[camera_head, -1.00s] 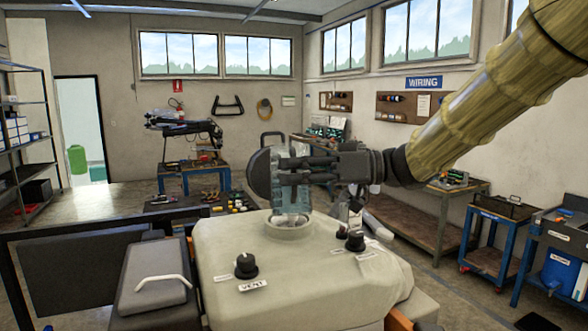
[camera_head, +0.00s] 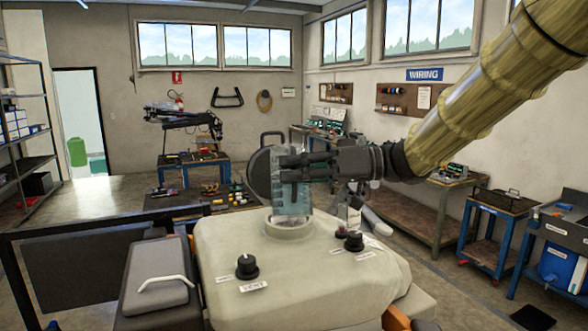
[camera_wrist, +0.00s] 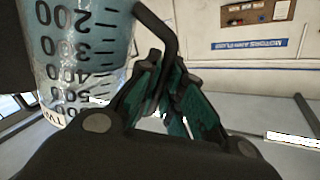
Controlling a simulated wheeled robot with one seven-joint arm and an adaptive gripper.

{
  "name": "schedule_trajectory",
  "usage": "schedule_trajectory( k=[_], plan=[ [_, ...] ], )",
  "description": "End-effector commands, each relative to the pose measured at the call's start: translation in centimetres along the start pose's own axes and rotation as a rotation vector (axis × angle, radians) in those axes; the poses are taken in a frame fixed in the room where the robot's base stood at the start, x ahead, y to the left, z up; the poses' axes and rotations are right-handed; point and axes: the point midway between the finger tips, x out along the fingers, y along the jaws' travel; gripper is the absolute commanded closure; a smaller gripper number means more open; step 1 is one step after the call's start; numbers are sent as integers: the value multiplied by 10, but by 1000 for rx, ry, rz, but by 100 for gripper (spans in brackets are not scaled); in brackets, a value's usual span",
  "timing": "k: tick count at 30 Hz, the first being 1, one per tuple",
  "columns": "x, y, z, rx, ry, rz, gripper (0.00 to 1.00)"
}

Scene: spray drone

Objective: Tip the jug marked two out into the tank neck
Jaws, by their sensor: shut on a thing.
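The clear jug (camera_head: 291,199) is directly above the pale tank neck (camera_head: 289,229), its lower end at the neck opening. In the wrist view the jug (camera_wrist: 85,45) shows black graduations and a partly cut-off label starting "TW". My gripper (camera_head: 285,168) reaches in from the right and is shut on the jug's dark handle (camera_wrist: 171,45), seen between the green-padded fingers (camera_wrist: 165,105). The fingers hide the jug's upper part in the head view. I cannot tell how much liquid is inside.
A dark round disc (camera_head: 259,173) with a loop above it shows just left of my fingers. Black knobs (camera_head: 247,266) and (camera_head: 354,241) stand on the beige tank top (camera_head: 310,280). A grey box with a pale handle (camera_head: 157,280) is at left. Benches line the walls.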

Motion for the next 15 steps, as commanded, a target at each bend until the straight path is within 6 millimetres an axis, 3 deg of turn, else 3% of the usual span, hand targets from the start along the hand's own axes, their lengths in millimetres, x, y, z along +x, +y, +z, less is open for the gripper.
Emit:
schedule_trajectory(
  k=[15],
  plan=[
    [0,-2,-15,252,-50,-1,100]
  ],
)
